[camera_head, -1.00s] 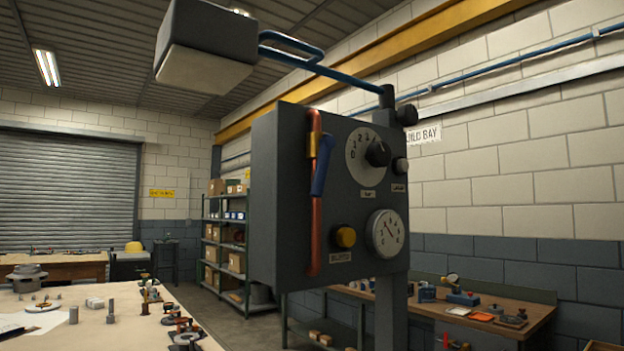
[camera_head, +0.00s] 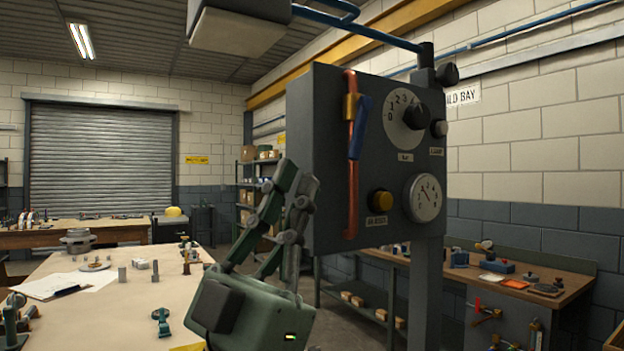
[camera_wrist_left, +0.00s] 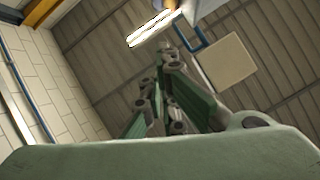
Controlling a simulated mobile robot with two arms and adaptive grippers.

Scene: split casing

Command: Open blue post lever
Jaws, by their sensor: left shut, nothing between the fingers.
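The blue lever (camera_head: 359,127) sits on a brass valve body on the copper pipe (camera_head: 352,200), on the left side of the grey control box (camera_head: 316,150) on the post. The lever hangs downward, close along the pipe and slightly slanted. My left gripper (camera_head: 296,178) is shut and empty, pointing up, left of the box and below the lever, apart from it in the picture. In the left wrist view my left gripper's fingers (camera_wrist_left: 166,88) are together, pointing at the ceiling. My right gripper is not in view.
A workbench (camera_head: 85,320) with small parts lies at lower left. A blue-armed overhead lamp (camera_head: 240,28) hangs above. A second bench (camera_head: 540,285) stands behind right.

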